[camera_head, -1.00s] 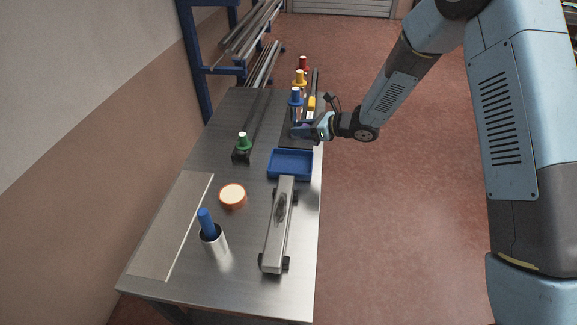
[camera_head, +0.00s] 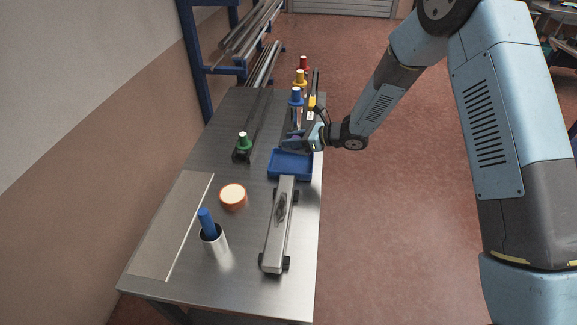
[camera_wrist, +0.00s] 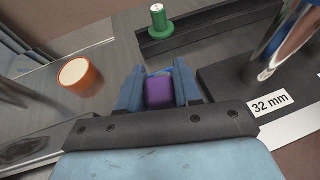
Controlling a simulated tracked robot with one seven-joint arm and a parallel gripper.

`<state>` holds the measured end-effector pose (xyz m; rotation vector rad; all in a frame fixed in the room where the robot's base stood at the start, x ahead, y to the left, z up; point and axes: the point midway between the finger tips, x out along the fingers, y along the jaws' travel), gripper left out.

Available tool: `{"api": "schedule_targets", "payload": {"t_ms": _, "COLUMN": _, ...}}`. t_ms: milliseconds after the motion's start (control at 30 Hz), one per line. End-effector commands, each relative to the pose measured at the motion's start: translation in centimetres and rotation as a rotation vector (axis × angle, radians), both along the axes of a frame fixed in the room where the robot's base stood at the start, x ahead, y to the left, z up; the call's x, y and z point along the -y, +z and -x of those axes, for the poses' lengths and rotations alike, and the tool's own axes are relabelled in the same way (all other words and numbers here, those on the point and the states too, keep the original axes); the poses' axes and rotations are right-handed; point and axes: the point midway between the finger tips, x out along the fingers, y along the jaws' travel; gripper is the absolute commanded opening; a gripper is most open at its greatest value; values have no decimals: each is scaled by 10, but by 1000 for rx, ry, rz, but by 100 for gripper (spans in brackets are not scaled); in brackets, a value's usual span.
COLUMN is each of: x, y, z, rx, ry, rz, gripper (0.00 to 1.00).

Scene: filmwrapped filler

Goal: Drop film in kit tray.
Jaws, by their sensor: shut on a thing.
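The blue kit tray (camera_head: 290,177) lies on the steel bench, toward its right edge. My gripper (camera_head: 295,142) is over the tray's far part in the head view, and its height above the tray is hard to tell. In the wrist view my gripper (camera_wrist: 158,76) is shut on a small purple piece (camera_wrist: 159,93), which seems to be the film. The piece sits between the two blue-grey fingers. The tray is mostly hidden by the gripper in the wrist view.
A grey bar-like fixture (camera_head: 279,225) stands just in front of the tray.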

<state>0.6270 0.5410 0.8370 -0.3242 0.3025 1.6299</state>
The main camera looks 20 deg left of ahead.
Motion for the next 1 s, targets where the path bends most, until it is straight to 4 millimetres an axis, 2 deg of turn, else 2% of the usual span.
{"api": "schedule_targets", "payload": {"t_ms": 300, "x": 0, "y": -1, "z": 0, "rx": 0, "ry": -1, "rz": -1, "gripper": 0}}
{"api": "schedule_targets", "payload": {"t_ms": 333, "x": 0, "y": -1, "z": 0, "rx": 0, "ry": -1, "rz": -1, "gripper": 36}}
{"api": "schedule_targets", "payload": {"t_ms": 600, "x": 0, "y": -1, "z": -1, "rx": 0, "ry": -1, "rz": -1, "gripper": 62}}
{"api": "schedule_targets", "payload": {"t_ms": 867, "x": 1, "y": -1, "z": -1, "rx": 1, "ry": -2, "rz": 0, "gripper": 63}}
{"api": "schedule_targets", "payload": {"t_ms": 1000, "x": 9, "y": 3, "z": -2, "rx": 1, "ry": -3, "rz": -1, "gripper": 63}}
